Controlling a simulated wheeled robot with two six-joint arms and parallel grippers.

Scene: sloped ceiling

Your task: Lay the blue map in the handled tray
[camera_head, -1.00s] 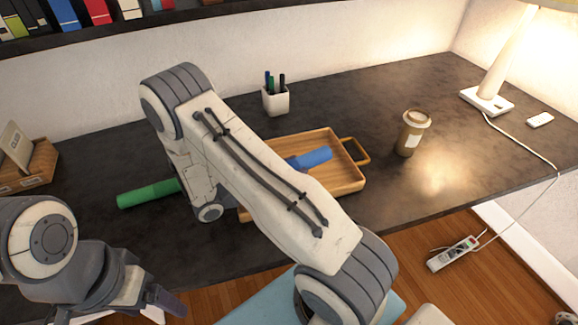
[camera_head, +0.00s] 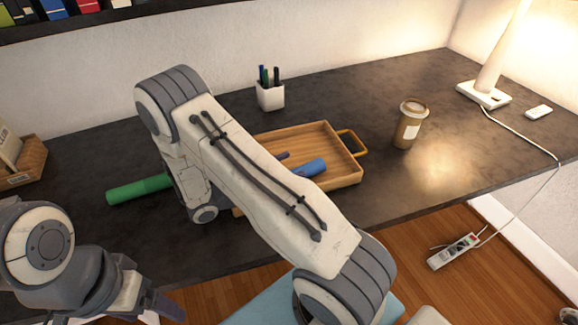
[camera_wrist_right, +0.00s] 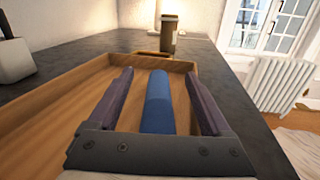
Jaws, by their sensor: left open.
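The blue map (camera_head: 308,168), a rolled tube, lies in the wooden handled tray (camera_head: 347,178); my right arm hides its near end in the head view. The right wrist view shows the map (camera_wrist_right: 158,105) over the tray floor (camera_wrist_right: 55,110), pointing toward the handle end. My right gripper (camera_wrist_right: 159,76) is open, with one finger on each side of the map and gaps between. In the head view my right gripper is mostly hidden behind its arm. My left gripper (camera_head: 166,306) is open and empty, low at the left, in front of the desk edge.
A green tube (camera_head: 138,189) lies left of the tray, partly behind my right arm. A pen cup (camera_head: 270,95) stands behind the tray and a coffee cup (camera_head: 410,124) to its right. A lamp (camera_head: 485,94) stands at the far right. The desk's right front is clear.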

